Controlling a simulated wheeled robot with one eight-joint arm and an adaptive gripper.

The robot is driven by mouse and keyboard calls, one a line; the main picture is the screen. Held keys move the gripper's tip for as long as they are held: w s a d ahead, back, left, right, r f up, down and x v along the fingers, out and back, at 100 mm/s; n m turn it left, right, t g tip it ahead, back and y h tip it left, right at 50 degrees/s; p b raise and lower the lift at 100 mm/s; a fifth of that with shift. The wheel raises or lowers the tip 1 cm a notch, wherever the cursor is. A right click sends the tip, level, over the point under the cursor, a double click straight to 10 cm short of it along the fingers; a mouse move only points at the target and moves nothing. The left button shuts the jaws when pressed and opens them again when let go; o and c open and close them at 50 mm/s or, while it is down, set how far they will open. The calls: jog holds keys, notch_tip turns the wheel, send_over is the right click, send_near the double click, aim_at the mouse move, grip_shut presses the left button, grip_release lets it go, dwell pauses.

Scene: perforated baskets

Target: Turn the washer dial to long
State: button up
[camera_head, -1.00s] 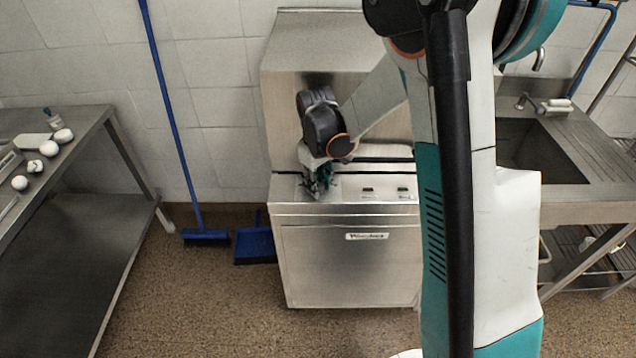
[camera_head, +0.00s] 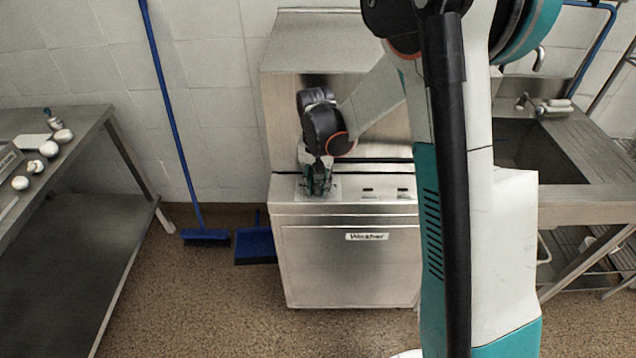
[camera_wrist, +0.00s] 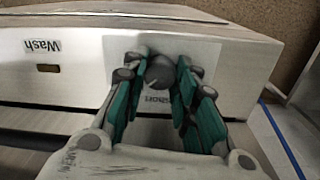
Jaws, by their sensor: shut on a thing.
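The washer (camera_head: 350,262) is a steel machine against the tiled wall, with a "Washer" label on its front. Its dial (camera_wrist: 160,72) is a dark round knob on a pale plate on the control panel, seen in the wrist view. My gripper (camera_head: 317,190) reaches down to the left part of the panel and hides the dial in the head view. In the wrist view my gripper (camera_wrist: 158,80) has its teal fingers on both sides of the dial, shut on it. Lettering on the plate is partly covered, and I cannot read the dial's setting.
A label reading "Wash" (camera_wrist: 42,47) and a small indicator sit beside the dial plate. A steel table (camera_head: 75,220) stands at left, a blue broom (camera_head: 205,237) and dustpan (camera_head: 254,245) by the wall, and a sink (camera_head: 535,150) at right.

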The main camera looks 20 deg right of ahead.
aim_at(317, 186)
jog(key=shift+m, duration=1.1)
jog(key=o, duration=1.1)
jog(key=shift+r, duration=0.1)
notch_tip(317, 186, up, 12)
jog(key=shift+w+a+f, duration=0.1)
jog(key=shift+w, duration=0.05)
